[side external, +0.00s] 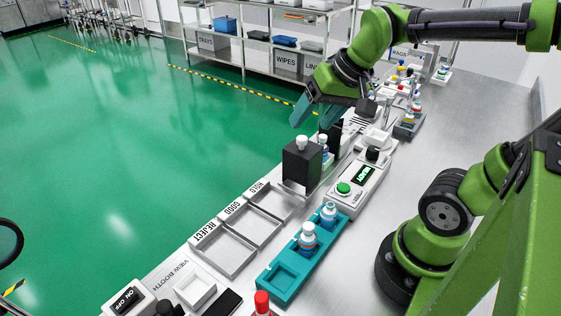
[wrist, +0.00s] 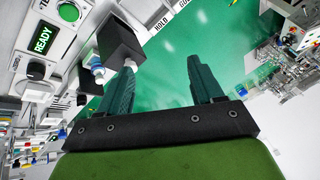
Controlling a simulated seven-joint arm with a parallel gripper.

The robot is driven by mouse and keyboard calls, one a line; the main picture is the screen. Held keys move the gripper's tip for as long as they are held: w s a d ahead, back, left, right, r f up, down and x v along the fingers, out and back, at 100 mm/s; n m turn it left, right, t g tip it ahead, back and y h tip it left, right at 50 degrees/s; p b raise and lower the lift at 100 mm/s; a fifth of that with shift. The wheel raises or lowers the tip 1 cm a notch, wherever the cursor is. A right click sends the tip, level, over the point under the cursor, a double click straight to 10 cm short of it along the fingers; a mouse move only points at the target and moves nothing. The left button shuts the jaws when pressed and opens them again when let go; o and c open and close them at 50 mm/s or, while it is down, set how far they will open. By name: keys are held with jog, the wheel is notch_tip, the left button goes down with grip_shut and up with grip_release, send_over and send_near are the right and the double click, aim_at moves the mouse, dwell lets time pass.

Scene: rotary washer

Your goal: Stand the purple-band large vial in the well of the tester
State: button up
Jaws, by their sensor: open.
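My gripper (side external: 315,115) is open and empty, its teal fingers above and behind the tester's black block (side external: 301,166). In the wrist view, its fingers (wrist: 162,75) are spread with nothing between them. The tester (side external: 347,192) has a green button and a lit READY display. A white-capped vial (side external: 323,146) stands by the black block, partly hidden; it seems to show in the wrist view (wrist: 95,68), left of the fingers. A larger vial (side external: 308,238) and a smaller one (side external: 329,213) stand in the teal rack (side external: 275,284). I cannot tell a purple band on any vial.
Empty trays marked REJECT (side external: 222,255), GOOD and HOLD lie left of the rack. A red-capped item (side external: 262,302) stands at the front. More small bottles and holders (side external: 407,123) are at the far end. The steel bench right of the rack is bare.

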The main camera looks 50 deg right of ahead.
jog(key=s+a+n, duration=0.1)
jog(key=s+a, duration=0.1)
jog(key=s+a+n+t+y, duration=0.1)
jog(key=shift+s+a+f, duration=0.2)
jog(key=shift+s+a, duration=0.2)
